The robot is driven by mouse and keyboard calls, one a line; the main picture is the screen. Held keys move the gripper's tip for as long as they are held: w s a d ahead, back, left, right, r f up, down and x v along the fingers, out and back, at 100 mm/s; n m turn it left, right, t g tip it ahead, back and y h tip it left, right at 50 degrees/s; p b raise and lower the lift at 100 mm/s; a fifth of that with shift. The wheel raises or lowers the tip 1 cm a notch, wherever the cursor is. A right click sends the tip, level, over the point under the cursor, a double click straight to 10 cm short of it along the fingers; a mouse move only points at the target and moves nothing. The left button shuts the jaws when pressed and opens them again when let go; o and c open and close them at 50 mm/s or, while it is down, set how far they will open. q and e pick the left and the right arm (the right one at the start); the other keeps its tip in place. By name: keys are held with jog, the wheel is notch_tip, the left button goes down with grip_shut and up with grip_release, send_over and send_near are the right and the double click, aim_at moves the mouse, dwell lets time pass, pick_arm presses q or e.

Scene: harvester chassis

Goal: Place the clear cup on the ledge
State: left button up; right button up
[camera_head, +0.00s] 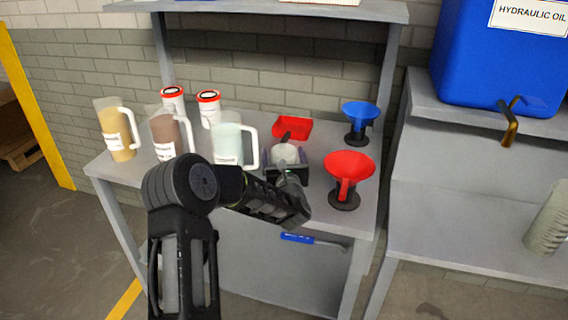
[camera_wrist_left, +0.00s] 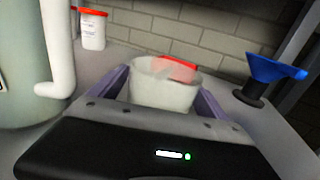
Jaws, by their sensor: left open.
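A pale, see-through cup (camera_head: 286,153) stands upright on the grey bench (camera_head: 330,222). My left gripper (camera_head: 284,160) is low over the bench with its jaws open. In the left wrist view the cup (camera_wrist_left: 165,86) is between the two purplish fingers, one on each side; I cannot tell whether either touches it. The cup's lower part is hidden by the gripper body. A grey ledge (camera_head: 425,97) runs under the blue oil tank at the right. My right gripper is not in view.
A jug with pale green liquid (camera_head: 226,141) stands close left of the gripper, with other jugs beyond. A red funnel (camera_head: 349,165) and a blue funnel (camera_head: 360,115) stand to the right. A red tray (camera_head: 292,128) lies behind. A brass tap (camera_head: 510,122) hangs by the blue tank (camera_head: 490,70).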

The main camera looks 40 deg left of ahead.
pick_arm(q)
jog(key=shift+w+a, duration=0.15)
jog(key=shift+c, duration=0.2)
dwell(0.3)
jog(key=c, duration=1.6)
notch_tip(320, 180, up, 10)
jog(key=shift+r+b, duration=0.1)
jog(key=shift+b, duration=0.35)
